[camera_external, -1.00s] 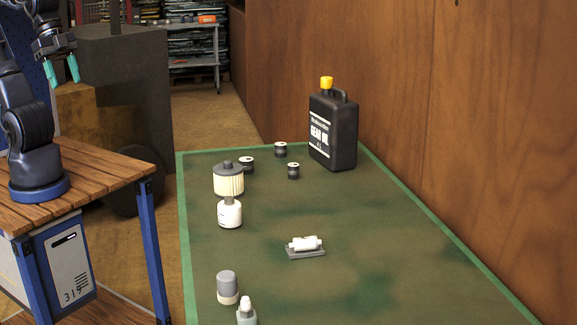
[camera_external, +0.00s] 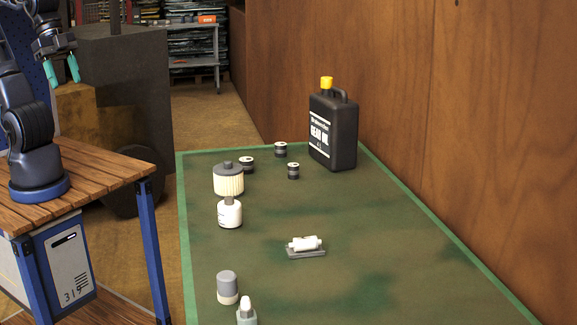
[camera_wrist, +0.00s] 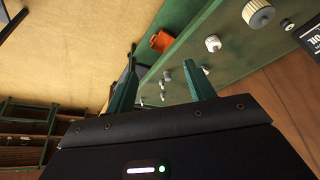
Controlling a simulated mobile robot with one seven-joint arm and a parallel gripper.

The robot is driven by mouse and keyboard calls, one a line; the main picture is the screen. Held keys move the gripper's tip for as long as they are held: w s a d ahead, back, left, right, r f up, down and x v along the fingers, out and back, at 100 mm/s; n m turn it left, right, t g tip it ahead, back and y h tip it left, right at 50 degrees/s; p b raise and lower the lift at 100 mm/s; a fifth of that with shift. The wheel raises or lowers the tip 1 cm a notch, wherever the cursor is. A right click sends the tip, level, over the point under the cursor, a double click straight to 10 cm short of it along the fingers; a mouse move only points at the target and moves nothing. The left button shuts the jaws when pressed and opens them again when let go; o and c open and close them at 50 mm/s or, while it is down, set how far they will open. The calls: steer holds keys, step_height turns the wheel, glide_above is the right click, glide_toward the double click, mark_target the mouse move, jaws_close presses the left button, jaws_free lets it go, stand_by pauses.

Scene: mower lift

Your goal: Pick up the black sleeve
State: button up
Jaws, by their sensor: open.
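No single thing is plainly the black sleeve. The likeliest are three small dark cylinders with pale bands near the far end of the green table: a left one (camera_external: 246,164), a back one (camera_external: 280,149) and a right one (camera_external: 293,171). I cannot tell which, if any, is the sleeve. My gripper (camera_external: 63,73) hangs at the upper left, off the table and far from them. Its teal fingers are apart and empty; the wrist view also shows my gripper (camera_wrist: 160,88) open, with the tabletop well beyond it.
A black oil jug (camera_external: 333,132) with a yellow cap stands by the wooden wall. A cream filter (camera_external: 228,181), a white bottle (camera_external: 230,213), a white roller on a grey holder (camera_external: 306,253) and a grey-white cylinder (camera_external: 227,287) stand on the table (camera_external: 400,270). Its right side is mostly clear.

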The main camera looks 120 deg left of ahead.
stand_by(0.4)
steer(key=shift+o, duration=1.1)
